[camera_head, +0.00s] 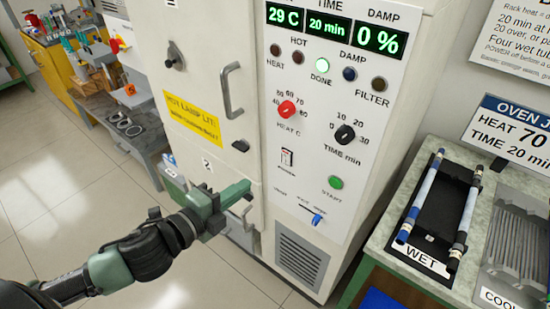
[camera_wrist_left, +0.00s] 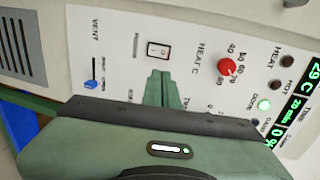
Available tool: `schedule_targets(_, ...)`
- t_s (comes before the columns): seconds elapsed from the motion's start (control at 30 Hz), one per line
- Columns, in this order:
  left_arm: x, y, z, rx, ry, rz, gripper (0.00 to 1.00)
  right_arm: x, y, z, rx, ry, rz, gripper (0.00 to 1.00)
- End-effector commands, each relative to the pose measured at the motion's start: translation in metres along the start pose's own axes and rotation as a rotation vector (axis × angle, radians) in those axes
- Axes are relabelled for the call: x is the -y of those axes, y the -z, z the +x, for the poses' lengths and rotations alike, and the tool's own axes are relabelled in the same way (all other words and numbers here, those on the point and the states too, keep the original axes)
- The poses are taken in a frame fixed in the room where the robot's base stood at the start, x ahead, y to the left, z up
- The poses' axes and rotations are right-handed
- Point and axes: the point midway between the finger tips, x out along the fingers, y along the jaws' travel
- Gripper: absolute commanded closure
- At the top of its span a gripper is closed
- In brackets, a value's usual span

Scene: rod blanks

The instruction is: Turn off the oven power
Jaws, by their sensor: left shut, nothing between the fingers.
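The oven (camera_head: 240,60) is a tall white cabinet with a control panel on its right face. Its power switch (camera_head: 287,157) is a small rocker in a dark frame, left of the black time knob (camera_head: 345,134) and below the red heat knob (camera_head: 287,109). In the left wrist view the switch (camera_wrist_left: 158,50) lies just beyond my fingertips, with a visible gap. My left gripper (camera_head: 247,190) is green, shut and empty, in front of the oven, left of and below the switch; its fingers show in the wrist view (camera_wrist_left: 163,88). My right gripper is out of view.
The displays (camera_head: 328,27) read 29 C, 20 min and 0%. The green DONE lamp (camera_head: 322,65) is lit. A blue vent slider (camera_head: 317,219) and green start button (camera_head: 336,182) sit low on the panel. A door handle (camera_head: 232,90) sticks out. A bench (camera_head: 375,245) holding rods stands right.

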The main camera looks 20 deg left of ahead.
Motion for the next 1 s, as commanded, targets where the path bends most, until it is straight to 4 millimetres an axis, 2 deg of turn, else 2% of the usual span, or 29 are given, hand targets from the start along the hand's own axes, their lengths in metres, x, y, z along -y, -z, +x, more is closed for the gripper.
schedule_targets(0.27, 0.0, -0.001, 0.003, 0.002, 0.0, -0.002, 1.0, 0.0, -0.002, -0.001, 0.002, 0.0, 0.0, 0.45)
schedule_targets(0.43, 0.002, -0.002, 0.018, 0.003, 0.002, -0.002, 1.0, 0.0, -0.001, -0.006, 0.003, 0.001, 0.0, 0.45)
schedule_targets(0.57, 0.004, -0.002, 0.039, 0.004, 0.004, -0.003, 1.0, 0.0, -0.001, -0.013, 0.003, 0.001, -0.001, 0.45)
schedule_targets(0.9, 0.006, -0.001, 0.108, 0.002, 0.003, -0.003, 1.0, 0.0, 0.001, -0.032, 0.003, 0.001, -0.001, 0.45)
schedule_targets(1.0, 0.01, -0.001, 0.121, 0.001, 0.001, -0.003, 1.0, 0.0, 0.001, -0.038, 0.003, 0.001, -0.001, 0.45)
